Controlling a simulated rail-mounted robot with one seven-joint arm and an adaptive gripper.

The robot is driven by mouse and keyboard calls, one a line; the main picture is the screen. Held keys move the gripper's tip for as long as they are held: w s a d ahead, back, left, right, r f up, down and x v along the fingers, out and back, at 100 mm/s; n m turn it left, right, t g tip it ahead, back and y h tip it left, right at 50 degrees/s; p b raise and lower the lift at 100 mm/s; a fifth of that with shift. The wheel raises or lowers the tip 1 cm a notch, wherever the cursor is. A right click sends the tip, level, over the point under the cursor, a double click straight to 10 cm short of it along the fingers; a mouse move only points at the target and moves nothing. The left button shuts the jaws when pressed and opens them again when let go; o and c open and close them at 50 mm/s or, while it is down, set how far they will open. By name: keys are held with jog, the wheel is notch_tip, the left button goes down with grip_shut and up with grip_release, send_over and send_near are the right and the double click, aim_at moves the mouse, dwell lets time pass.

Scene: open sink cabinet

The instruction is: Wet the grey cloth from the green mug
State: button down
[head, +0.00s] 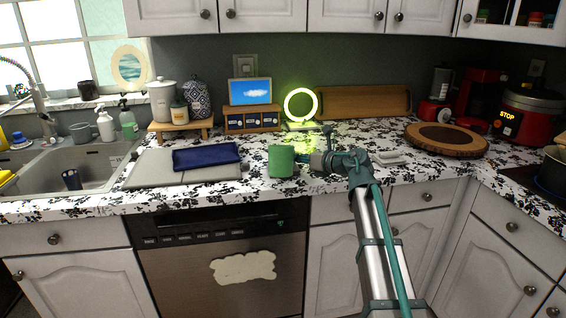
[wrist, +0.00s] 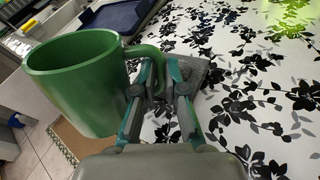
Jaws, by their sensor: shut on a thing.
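The green mug (head: 281,161) is roughly upright near the counter's front edge, left of my gripper (head: 324,161). The green mug also shows in the wrist view (wrist: 78,85), where my gripper (wrist: 162,75) is shut on its handle. I cannot tell whether the mug's base touches the counter, and its inside bottom is hidden.
The sink (head: 75,168) is at the far left. A lit ring lamp (head: 316,107) and a wooden tray (head: 365,101) stand behind the mug. A round wooden board (head: 446,140) lies to the right. Small pale items (head: 390,158) lie right of my gripper.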

jog(key=shift+w+r+m+g+h, duration=0.15)
jog(key=shift+w+m+g+h, duration=0.2)
jog(key=shift+w, duration=0.2)
jog(key=shift+w+r+m+g, duration=0.55)
jog(key=shift+r+m+g, duration=0.1)
jog(key=shift+r, duration=0.25)
jog(key=shift+s+f+g+h, duration=0.15)
jog(key=shift+f+g+h, duration=0.15)
jog(key=shift+f+h, duration=0.05)
jog(key=shift+f+m+g, duration=0.3)
jog(key=shift+f+m, duration=0.1)
jog(key=shift+s+r+m+g, duration=0.2)
jog(key=shift+s+m+g, duration=0.05)
jog(key=shift+m+g, duration=0.3)
dwell(2.2)
jog(key=shift+s+f+m+g+h, duration=0.2)
jog(key=shift+f+m+g+h, duration=0.2)
jog(key=shift+f+g, duration=0.2)
dwell(1.8)
jog(key=shift+r+g, duration=0.1)
jog(key=shift+g, duration=0.15)
dwell(0.4)
